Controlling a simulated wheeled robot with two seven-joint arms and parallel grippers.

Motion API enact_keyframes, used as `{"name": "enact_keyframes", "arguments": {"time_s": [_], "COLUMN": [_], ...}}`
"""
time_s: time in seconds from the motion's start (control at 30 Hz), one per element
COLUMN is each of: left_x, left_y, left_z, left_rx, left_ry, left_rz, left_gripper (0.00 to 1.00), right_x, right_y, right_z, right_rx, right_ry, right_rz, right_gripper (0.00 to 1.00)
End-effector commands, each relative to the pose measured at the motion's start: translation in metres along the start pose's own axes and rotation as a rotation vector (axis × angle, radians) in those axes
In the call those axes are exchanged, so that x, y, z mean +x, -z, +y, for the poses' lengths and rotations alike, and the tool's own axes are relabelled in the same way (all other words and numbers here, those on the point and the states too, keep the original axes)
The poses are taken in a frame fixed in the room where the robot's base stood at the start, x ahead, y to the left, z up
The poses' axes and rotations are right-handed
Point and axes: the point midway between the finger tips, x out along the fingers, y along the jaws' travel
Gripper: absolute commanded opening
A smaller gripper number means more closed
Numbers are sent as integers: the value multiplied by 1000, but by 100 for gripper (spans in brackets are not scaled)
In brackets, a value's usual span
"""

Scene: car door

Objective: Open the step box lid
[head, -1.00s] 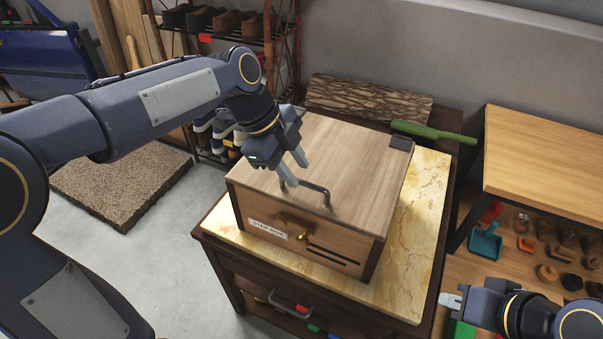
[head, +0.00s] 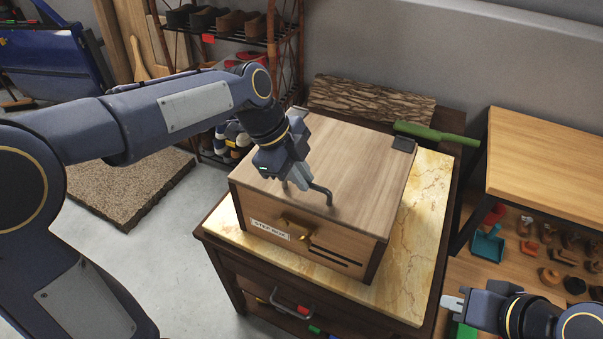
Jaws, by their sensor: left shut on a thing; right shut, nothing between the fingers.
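The step box (head: 262,215) is a wooden box with a "STEP BOX" label, standing on the marble-topped cabinet. Its flat wooden lid (head: 355,160) lies closed on top. A dark bar handle (head: 328,197) rises from the lid near its front edge. My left gripper (head: 297,185) is over the front of the lid, shut on the left part of the handle; the fingers hide that part. A brass latch (head: 297,222) is on the box front below the lid edge. My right gripper (head: 453,303) is at the lower right, shut and empty, away from the box.
A green-handled brush (head: 435,133) lies behind the box's right corner. A marble top (head: 415,230) borders the box. A wooden table (head: 550,160) stands to the right, with small items below it. A shoe rack (head: 225,30) stands behind my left arm.

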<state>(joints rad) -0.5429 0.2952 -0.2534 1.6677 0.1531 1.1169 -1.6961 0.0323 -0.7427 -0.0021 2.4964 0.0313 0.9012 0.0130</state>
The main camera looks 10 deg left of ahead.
Motion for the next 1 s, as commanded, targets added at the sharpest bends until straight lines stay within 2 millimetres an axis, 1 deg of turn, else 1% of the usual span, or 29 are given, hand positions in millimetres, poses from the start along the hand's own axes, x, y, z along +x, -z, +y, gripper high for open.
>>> {"name": "enact_keyframes", "arguments": {"time_s": [0.17, 0.27, 0.37, 0.47, 0.6, 0.7, 1.0], "left_x": [-4, -12, -24, -38, -59, -71, -104], "left_y": [2, 4, 9, 15, 23, 28, 42], "left_z": [-2, -6, -12, -20, -36, -48, -91], "left_rx": [-4, -13, -25, -45, -79, -99, -96], "left_ry": [-7, -26, -57, -104, -184, -233, -223], "left_rz": [0, 0, 0, 0, 1, 1, 2], "left_gripper": [0, 0, 0, 0, 0, 0, 0], "right_x": [-5, -14, -29, -49, -79, -96, -135], "right_y": [2, 7, 15, 25, 40, 48, 68], "right_z": [-2, -6, -14, -22, -36, -44, -62], "right_rx": [0, 0, 0, 0, 0, 0, 0], "right_ry": [0, 0, 0, 0, 0, 0, 0], "right_rz": [0, 0, 0, 0, 0, 0, 0], "right_gripper": [0, 0, 0, 0, 0, 0, 0]}}
